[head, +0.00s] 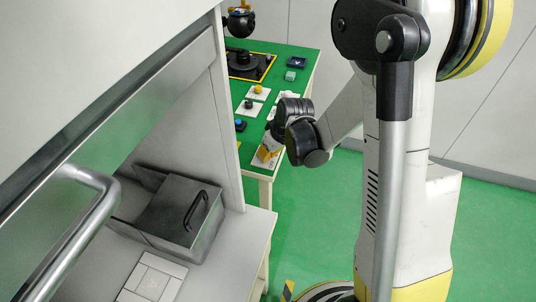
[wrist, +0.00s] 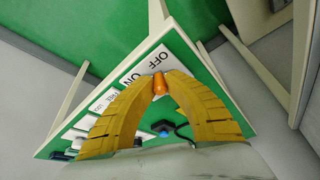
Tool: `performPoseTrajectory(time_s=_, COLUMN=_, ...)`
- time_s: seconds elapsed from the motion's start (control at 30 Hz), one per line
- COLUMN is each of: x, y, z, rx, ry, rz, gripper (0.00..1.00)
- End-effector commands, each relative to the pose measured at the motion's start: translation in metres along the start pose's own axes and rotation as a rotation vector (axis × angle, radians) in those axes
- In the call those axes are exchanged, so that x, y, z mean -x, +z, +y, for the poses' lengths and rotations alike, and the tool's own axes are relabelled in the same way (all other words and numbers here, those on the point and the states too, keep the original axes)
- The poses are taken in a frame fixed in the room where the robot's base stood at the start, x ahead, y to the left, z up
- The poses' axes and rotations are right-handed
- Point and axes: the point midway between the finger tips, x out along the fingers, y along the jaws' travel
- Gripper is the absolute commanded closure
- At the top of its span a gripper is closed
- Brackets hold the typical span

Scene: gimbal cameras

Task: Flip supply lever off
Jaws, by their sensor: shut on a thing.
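The supply lever (wrist: 160,84) is a small orange handle beside a white plate (wrist: 140,67) marked OFF and ON. In the wrist view my gripper (wrist: 161,82) has its yellow fingertips closed on the lever from both sides. The lever's tip shows between the fingers, near the ON word. In the head view my gripper (head: 266,155) is at the near end of the green-topped table (head: 300,63), and the lever is hidden there. The lever's exact tilt is hard to tell.
A blue button (head: 240,124), a dark knob on a white plate (head: 249,104) and a black device (head: 247,65) stand on the table. A grey metal box (head: 179,220) with a handle sits on the counter at left. Green floor is clear between counter and my base.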

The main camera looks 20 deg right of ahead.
Motion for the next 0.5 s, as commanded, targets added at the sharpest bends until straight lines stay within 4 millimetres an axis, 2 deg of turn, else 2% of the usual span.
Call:
performPoseTrajectory(time_s=0.3, x=-0.0005, y=0.0003, z=-0.0067, rx=-0.151, ry=0.063, rz=0.001, gripper=1.0)
performPoseTrajectory(time_s=0.5, x=0.0002, y=0.0001, z=-0.0065, rx=-0.17, ry=0.071, rz=0.002, gripper=1.0)
